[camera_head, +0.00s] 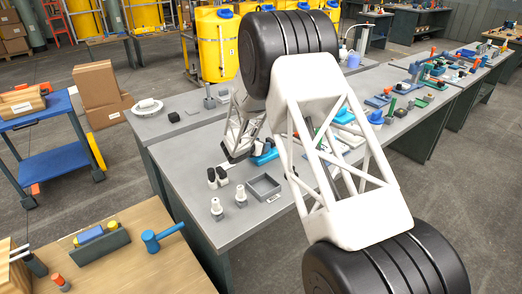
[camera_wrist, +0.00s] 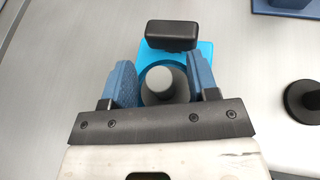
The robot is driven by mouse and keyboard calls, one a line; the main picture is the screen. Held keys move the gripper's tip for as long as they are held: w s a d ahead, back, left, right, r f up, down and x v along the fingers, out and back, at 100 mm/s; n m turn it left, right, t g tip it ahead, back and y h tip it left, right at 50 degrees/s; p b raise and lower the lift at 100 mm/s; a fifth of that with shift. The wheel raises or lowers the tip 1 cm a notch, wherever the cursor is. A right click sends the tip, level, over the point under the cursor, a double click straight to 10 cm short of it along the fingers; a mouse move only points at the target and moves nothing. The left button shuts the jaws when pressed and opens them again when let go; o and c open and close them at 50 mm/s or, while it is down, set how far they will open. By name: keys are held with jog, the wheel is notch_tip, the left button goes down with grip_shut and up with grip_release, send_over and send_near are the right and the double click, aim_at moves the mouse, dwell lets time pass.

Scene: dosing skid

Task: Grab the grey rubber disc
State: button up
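My gripper (camera_wrist: 160,65) shows in the wrist view with its two blue fingers spread apart. Between and below them is a round dark grey piece with a lighter grey knob (camera_wrist: 160,82), which may be the grey rubber disc. Its sides look close to the fingers; I cannot tell whether they touch. It overlaps a bright blue flat piece (camera_wrist: 204,50). A black rounded block (camera_wrist: 171,35) lies just beyond the fingertips. A darker round piece with a knob (camera_wrist: 303,100) stands apart at the right. In the head view my arm hides much of this spot.
The grey bench (camera_head: 185,170) carries a grey open tray (camera_head: 263,187), two white-topped pieces (camera_head: 216,208) and black upright pieces (camera_head: 217,177) near its front. Many small parts crowd its right side. A wooden table with a blue mallet (camera_head: 160,236) stands at the front left.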

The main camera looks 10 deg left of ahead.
jog(key=c, duration=0.9)
jog(key=shift+c, duration=0.2)
jog(key=shift+r, duration=0.8)
notch_tip(320, 180, up, 2)
jog(key=s+d, duration=0.1)
jog(key=s, duration=0.4)
jog(key=s+d+r, duration=0.1)
jog(key=s+d, duration=0.1)
jog(key=s, duration=0.3)
jog(key=s+d, duration=0.2)
jog(key=s, duration=0.3)
jog(key=shift+s+r, duration=0.1)
jog(key=shift+r, duration=0.1)
